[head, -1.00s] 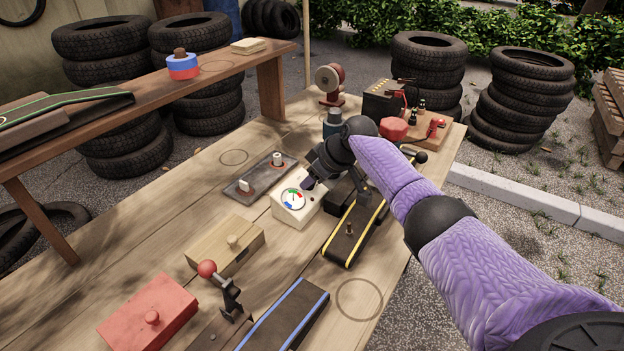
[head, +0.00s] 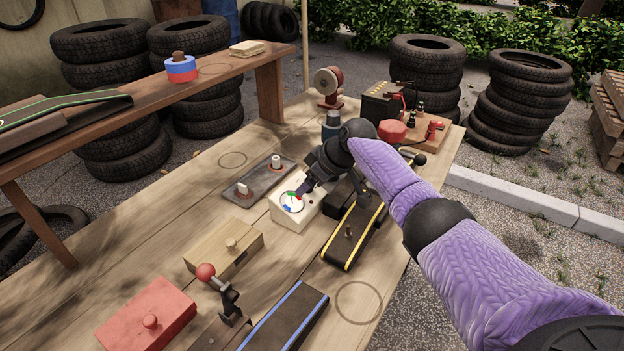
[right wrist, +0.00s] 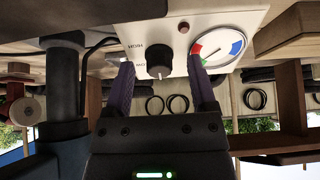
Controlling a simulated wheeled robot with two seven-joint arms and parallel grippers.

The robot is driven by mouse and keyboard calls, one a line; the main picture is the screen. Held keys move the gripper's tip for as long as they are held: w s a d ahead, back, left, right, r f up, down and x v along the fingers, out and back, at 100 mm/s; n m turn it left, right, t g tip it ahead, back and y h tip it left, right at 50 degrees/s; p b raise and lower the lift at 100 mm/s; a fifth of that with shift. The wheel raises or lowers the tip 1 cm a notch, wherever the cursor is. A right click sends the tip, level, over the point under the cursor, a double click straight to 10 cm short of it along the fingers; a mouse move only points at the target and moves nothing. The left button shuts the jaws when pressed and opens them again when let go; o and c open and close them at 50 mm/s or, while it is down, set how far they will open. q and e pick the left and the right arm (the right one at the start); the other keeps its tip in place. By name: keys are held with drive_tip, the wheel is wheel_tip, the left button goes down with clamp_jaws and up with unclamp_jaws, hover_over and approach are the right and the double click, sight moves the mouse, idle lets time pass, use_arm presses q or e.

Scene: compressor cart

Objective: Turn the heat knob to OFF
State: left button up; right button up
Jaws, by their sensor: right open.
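A white control box (head: 284,212) with a round gauge (head: 291,201) sits on the wooden table. In the right wrist view its face carries a black knob (right wrist: 160,60), upside-down lettering reading HIGH and a second, partly hidden label, a small red button (right wrist: 184,28) and the gauge (right wrist: 217,48). The knob has a small pale mark at its lower edge in that view. My right gripper (head: 306,187) is open at the box. Its purple fingers (right wrist: 161,66) stand on either side of the knob, with gaps showing. The head view hides the knob behind the gripper. My left gripper is out of view.
A wooden block (head: 215,250), a red block (head: 145,315) and a red-balled lever (head: 205,271) stand nearer. A raised shelf (head: 215,78) runs along the left.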

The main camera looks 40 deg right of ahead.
drive_tip(key=shift+s+d+r+p, duration=0.1)
drive_tip(key=shift+s+r+p, duration=0.05)
drive_tip(key=shift+r+p, duration=0.2)
use_arm(q)
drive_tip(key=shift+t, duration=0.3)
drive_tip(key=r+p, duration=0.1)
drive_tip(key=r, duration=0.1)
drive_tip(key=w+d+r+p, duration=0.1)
drive_tip(key=p, duration=0.1)
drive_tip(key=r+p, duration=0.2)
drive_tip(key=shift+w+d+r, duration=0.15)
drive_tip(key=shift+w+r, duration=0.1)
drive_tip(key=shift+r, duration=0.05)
use_arm(e)
drive_tip(key=v, duration=0.9)
drive_tip(key=shift+s, duration=0.15)
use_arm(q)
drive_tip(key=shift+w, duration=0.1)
